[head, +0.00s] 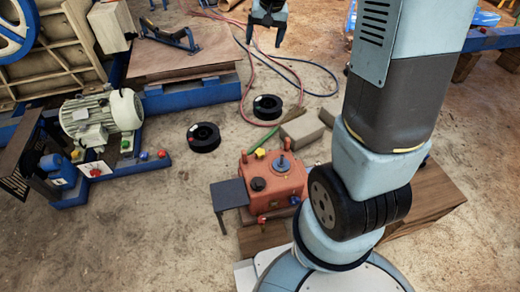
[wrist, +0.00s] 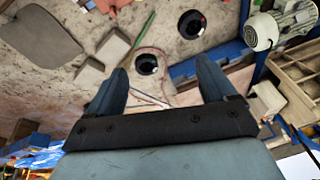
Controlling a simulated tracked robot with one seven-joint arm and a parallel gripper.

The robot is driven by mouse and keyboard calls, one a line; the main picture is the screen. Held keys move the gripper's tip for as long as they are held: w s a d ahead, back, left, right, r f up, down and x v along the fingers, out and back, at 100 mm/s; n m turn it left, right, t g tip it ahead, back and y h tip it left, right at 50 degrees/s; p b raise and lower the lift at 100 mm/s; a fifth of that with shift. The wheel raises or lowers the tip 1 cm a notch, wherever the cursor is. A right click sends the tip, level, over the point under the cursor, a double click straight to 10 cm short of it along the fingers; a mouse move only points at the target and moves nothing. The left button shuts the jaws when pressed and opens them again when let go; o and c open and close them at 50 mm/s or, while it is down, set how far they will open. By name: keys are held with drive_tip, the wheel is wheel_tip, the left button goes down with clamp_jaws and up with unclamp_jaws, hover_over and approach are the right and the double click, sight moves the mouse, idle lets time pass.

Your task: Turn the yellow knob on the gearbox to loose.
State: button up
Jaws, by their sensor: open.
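The red-orange gearbox (head: 288,182) sits low in the middle of the head view, with a black cap and a grey-blue fitting on top. A small yellow piece (head: 260,153) shows at its back left edge; it looks like the yellow knob, but its turned position is too small to tell. My gripper (head: 265,38) is at the top of the head view, well beyond the gearbox, open and empty. In the wrist view its two fingers (wrist: 161,66) are spread with nothing between them. Only a sliver of the gearbox (wrist: 108,4) shows at that view's top edge.
Two black spools (head: 203,137) (head: 267,107) lie on the ground, near red and blue hoses. Grey blocks (head: 302,132) are behind the gearbox. A dark plate (head: 229,194) stands at its left. A motor (head: 103,118) is at left. My arm covers the right side.

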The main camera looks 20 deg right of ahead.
drive_tip(key=w+f+m, duration=0.1)
drive_tip(key=w+f, duration=0.6)
drive_tip(key=f, duration=0.5)
drive_tip(key=m+g+h, duration=0.1)
drive_tip(key=m+g, duration=0.1)
drive_tip(key=g, duration=0.1)
hover_over(260, 152)
wheel_tip(260, 152, down, 42)
wheel_tip(260, 152, down, 12)
drive_tip(key=shift+w+d+f, duration=0.1)
drive_tip(key=shift+f, duration=0.1)
drive_tip(key=shift+c, duration=0.2)
drive_tip(key=c, duration=1)
